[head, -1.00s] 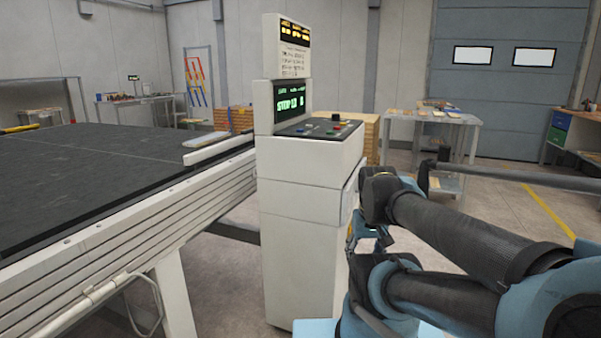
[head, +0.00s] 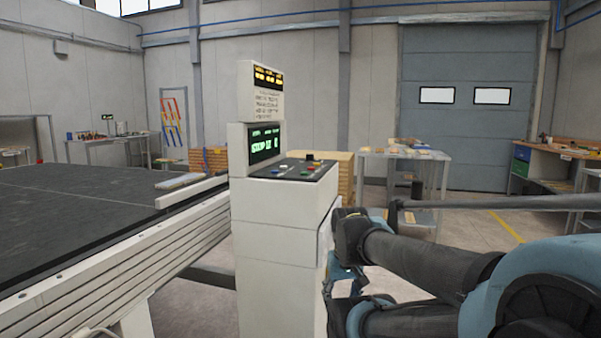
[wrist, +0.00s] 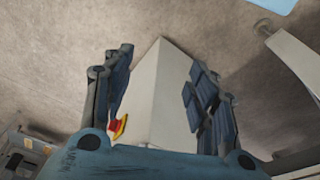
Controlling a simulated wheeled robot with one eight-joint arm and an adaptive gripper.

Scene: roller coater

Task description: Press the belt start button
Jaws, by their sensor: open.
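The white control cabinet (head: 282,235) stands at the end of the conveyor. A green-lit screen (head: 265,144) stands behind the panel. My gripper (wrist: 157,85) is open and empty in the wrist view, with its fingers apart and a pale cabinet-like block (wrist: 165,85) beyond them. In the head view my gripper is mostly hidden beside the cabinet's right side, lower than the panel.
The wide dark conveyor (head: 90,205) with its white side rail fills the left. A worktable (head: 405,155) with loose items stands behind, and a bench (head: 545,160) is at far right.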

